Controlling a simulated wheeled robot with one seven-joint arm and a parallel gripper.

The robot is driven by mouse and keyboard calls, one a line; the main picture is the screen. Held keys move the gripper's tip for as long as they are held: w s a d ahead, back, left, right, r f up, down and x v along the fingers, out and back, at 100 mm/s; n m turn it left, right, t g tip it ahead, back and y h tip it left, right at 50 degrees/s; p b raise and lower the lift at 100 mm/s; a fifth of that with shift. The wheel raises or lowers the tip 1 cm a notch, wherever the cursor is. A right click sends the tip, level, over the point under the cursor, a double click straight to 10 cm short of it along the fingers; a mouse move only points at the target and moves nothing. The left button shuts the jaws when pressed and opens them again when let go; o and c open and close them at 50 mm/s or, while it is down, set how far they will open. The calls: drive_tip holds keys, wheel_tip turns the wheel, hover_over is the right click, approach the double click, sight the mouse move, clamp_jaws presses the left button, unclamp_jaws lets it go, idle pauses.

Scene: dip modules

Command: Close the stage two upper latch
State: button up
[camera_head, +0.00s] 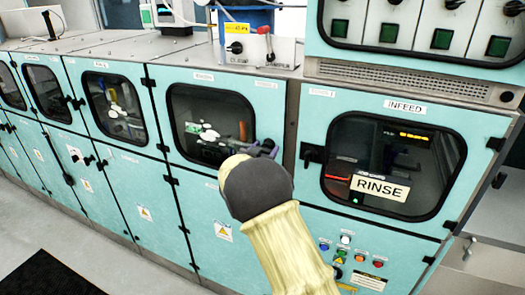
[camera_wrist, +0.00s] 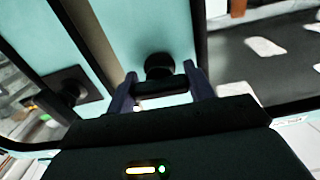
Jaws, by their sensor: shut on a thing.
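My gripper (camera_head: 262,147) is at the right edge of a teal door (camera_head: 200,180) with a dark window, left of the INFEED door; my forearm and dark wrist hide part of this door. In the wrist view, my gripper's two dark fingers (camera_wrist: 164,78) stand on either side of a black latch (camera_wrist: 158,66) with a round knob and a crossbar, and are shut on it. The latch sits on a teal strip beside a large dark window. In the head view the latch is mostly hidden by my gripper, and its angle cannot be told. The door looks flush with the cabinet front.
The INFEED door (camera_head: 345,125) with a RINSE sign (camera_head: 380,187) is to the right; its black latch (camera_head: 312,155) is close to my gripper. Buttons (camera_head: 347,256) sit below it. More teal doors (camera_head: 110,105) run left. The floor (camera_head: 25,225) in front is open.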

drive_tip(key=shift+a+b, duration=0.15)
drive_tip(key=shift+b, duration=0.2)
drive_tip(key=m+b, duration=0.2)
drive_tip(key=b, duration=0.1)
drive_tip(key=m+b, duration=0.2)
drive_tip(key=b, duration=0.2)
drive_tip(key=shift+f+m, duration=0.2)
drive_tip(key=shift+m, duration=0.2)
drive_tip(key=shift+r+m+b, duration=0.15)
drive_tip(key=shift+m+b, duration=0.75)
drive_tip(key=shift+b, duration=0.15)
drive_tip(key=shift+r, duration=0.15)
drive_tip(key=o, duration=1)
